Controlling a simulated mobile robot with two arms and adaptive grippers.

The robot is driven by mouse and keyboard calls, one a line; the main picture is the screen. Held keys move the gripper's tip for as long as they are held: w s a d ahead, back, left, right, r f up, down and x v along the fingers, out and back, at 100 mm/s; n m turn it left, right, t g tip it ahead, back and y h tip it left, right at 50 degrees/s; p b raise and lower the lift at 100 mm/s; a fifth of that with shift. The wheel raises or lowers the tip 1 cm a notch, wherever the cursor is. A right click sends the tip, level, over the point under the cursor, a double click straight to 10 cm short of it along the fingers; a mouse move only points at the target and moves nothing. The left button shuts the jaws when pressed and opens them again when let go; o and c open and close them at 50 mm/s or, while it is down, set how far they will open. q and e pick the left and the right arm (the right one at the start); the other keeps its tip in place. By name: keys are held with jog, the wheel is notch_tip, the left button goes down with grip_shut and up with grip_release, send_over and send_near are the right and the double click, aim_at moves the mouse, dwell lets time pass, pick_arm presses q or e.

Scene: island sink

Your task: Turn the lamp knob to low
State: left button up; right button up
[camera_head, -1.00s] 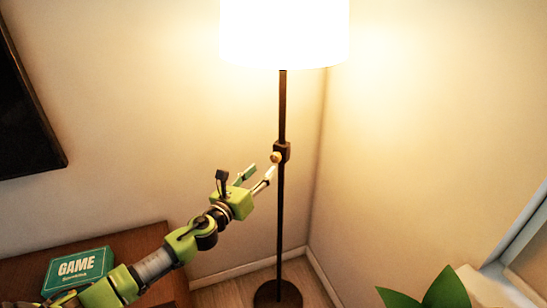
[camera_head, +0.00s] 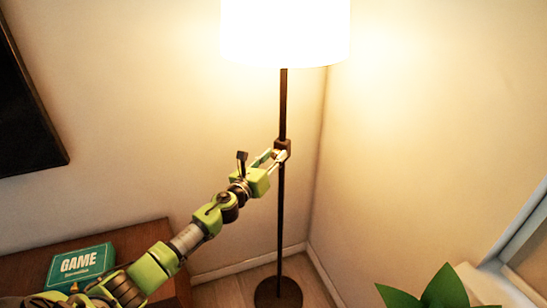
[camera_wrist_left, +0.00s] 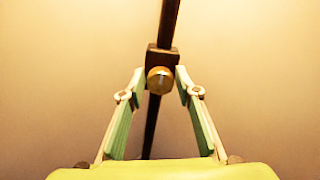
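The floor lamp has a dark pole (camera_head: 282,100) and a brightly lit white shade (camera_head: 285,30). A round brass knob (camera_wrist_left: 160,80) sits on a dark block (camera_head: 283,147) partway up the pole. My left gripper (camera_head: 275,155) reaches the block from the left. In the left wrist view my left gripper (camera_wrist_left: 160,78) is open, with one fingertip on each side of the knob and a small gap showing at both sides. In the head view the fingers partly hide the knob. My right gripper is not in view.
A wooden cabinet (camera_head: 140,240) with a green game box (camera_head: 80,265) stands at lower left. A dark panel (camera_head: 25,120) hangs on the left wall. A leafy plant (camera_head: 445,290) is at lower right. The lamp's round base (camera_head: 278,294) rests on the floor near the corner.

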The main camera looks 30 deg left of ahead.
pick_arm(q)
jog(key=c, duration=0.5)
jog(key=shift+n, duration=0.3)
jog(key=n, duration=0.3)
jog(key=shift+n, duration=0.3)
jog(key=n, duration=0.3)
jog(key=shift+a+n, duration=0.1)
jog(key=shift+n, duration=0.3)
jog(key=n, duration=0.5)
jog(key=shift+f, duration=0.1)
jog(key=shift+f+n, duration=0.1)
jog(key=shift+n, duration=2.3)
